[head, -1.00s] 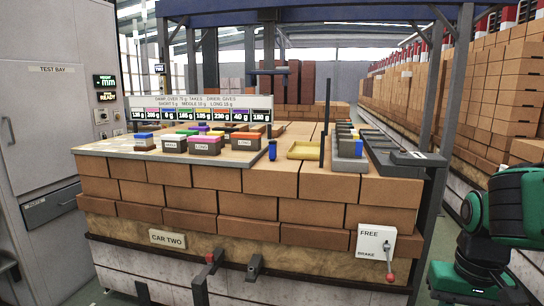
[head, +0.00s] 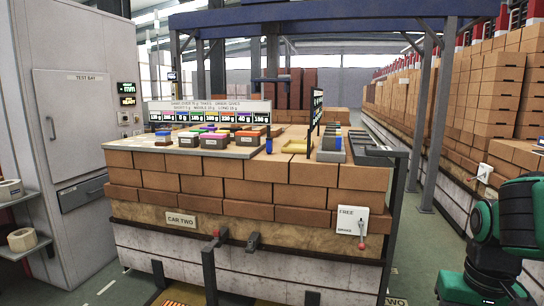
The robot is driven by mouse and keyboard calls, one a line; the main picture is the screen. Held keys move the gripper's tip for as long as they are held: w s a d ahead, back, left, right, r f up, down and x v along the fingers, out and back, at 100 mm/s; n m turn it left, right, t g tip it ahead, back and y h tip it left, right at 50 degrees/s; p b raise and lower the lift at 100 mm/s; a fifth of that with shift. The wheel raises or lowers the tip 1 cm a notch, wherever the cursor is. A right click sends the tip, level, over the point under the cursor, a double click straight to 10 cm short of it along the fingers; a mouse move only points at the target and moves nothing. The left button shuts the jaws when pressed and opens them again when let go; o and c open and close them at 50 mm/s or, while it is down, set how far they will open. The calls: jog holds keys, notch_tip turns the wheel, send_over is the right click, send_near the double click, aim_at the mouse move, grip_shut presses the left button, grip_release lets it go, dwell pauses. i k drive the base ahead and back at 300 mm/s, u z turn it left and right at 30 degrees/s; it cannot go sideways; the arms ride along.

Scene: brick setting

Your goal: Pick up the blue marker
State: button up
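A small blue upright piece (head: 269,146), which looks like the blue marker, stands on top of the brick stack near its front edge, right of the labelled boxes. It is too small to make out a cap or tip. Nothing touches it that I can see. My green arm shows at the right edge, well away from it, but my gripper's fingers are out of view.
The brick stack (head: 245,190) rides on a car with a "CAR TWO" plate (head: 181,219). Labelled boxes (head: 215,140), a yellow tray (head: 295,146) and dark trays (head: 372,146) sit on top. A brake lever (head: 361,232) juts from the front. A grey cabinet (head: 72,120) stands left.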

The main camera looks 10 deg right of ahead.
aim_at(269, 141)
jog(key=u, duration=0.2)
jog(key=k, duration=0.15)
jog(key=z, duration=0.9)
jog(key=i, duration=2.15)
jog(key=u, duration=1.05)
jog(key=i, duration=0.6)
jog(key=u, duration=0.35)
